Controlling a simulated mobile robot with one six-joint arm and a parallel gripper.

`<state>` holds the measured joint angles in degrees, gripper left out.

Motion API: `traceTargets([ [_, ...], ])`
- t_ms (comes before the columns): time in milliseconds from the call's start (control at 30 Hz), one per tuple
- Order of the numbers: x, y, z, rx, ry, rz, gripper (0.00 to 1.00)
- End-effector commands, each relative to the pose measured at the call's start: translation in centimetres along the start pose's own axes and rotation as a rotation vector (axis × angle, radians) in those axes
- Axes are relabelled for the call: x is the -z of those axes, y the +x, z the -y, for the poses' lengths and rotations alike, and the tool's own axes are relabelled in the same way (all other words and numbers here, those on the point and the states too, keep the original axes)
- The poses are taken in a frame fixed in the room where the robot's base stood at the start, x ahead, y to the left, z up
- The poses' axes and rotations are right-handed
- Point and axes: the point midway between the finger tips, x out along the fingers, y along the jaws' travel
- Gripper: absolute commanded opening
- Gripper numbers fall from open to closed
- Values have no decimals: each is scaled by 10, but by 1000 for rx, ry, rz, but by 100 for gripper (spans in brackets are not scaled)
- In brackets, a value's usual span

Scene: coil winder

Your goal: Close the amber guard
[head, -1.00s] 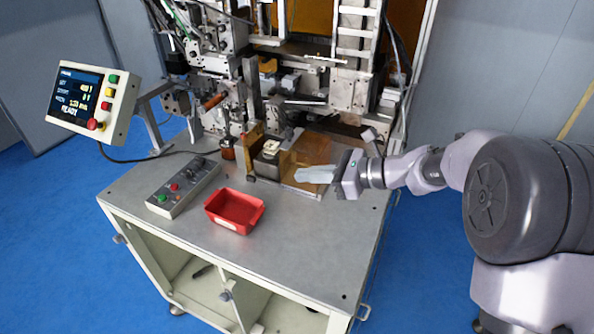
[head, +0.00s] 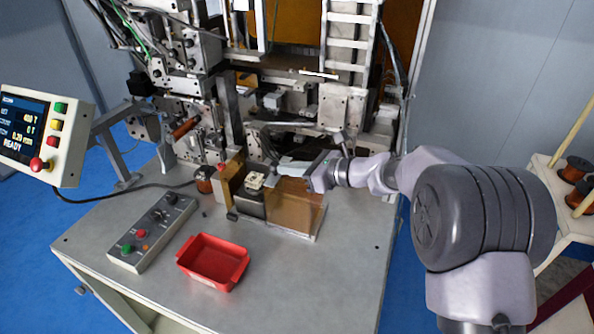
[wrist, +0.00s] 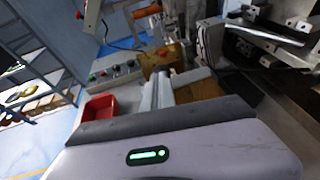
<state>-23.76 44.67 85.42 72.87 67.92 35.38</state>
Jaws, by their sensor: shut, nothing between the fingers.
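The amber guard (head: 300,208) is a see-through amber panel on the bench top, beside the small winding fixture (head: 252,198). A pale metal edge shows along its base. My gripper (head: 288,167) is shut and empty, with its fingers pointing left along the guard's upper edge. I cannot tell whether the fingers touch the panel or how far it is tilted.
A red tray (head: 213,262) and a grey button box (head: 152,232) stand on the bench to the left. A screen panel (head: 42,135) is at far left. The winder's metalwork (head: 290,120) rises close behind my gripper. The front right bench top is clear.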

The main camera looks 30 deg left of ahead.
Motion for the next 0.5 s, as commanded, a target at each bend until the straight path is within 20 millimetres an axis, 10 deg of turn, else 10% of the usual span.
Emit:
traceTargets([
  [300,-2,4,-1,-1,-1,0,0],
  [500,-18,47,-9,-5,-3,0,0],
])
